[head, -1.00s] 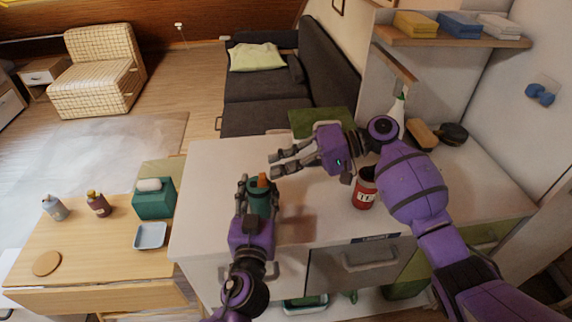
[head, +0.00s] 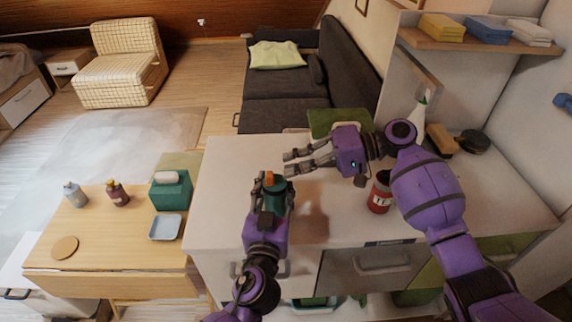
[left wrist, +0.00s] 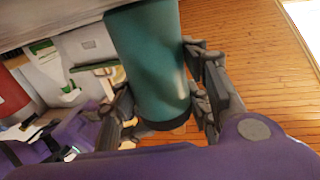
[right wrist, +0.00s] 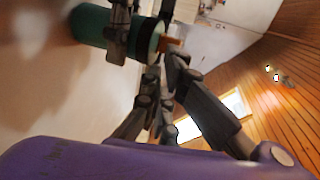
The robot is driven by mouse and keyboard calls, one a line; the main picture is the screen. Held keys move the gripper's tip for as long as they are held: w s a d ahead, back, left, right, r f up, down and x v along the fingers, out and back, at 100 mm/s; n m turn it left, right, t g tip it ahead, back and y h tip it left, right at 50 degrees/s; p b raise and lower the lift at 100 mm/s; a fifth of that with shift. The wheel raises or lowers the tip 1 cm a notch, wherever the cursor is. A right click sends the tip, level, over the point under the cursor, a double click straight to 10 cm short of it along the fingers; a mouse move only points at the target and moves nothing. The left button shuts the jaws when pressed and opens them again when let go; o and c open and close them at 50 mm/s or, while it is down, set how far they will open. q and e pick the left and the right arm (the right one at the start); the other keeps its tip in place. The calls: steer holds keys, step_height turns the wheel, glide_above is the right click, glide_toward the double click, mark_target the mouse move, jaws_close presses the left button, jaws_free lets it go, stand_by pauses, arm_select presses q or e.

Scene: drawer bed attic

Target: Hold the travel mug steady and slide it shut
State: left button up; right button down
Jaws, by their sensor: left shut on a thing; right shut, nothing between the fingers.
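The travel mug (head: 276,194) is a teal cylinder with an orange piece (head: 269,178) on its top, over the white counter's left part. My left gripper (head: 274,198) is shut around its body; the mug also fills the middle of the left wrist view (left wrist: 150,55). I cannot tell whether its base touches the counter. My right gripper (head: 290,162) is shut and empty, just above and right of the mug's top. In the right wrist view its fingertips (right wrist: 165,68) are close to the orange piece (right wrist: 171,42); contact is unclear.
A red labelled can (head: 380,196) stands right of the mug, near my right arm. A wooden table (head: 115,235) with bottles and a tissue box (head: 170,190) is at left. The counter's left front is clear.

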steer(key=v, duration=1.1)
steer(key=shift+d, duration=0.4)
steer(key=shift+f, duration=0.1)
arm_select(q)
steer(key=o, duration=1.4)
steer(key=shift+c, duration=0.2)
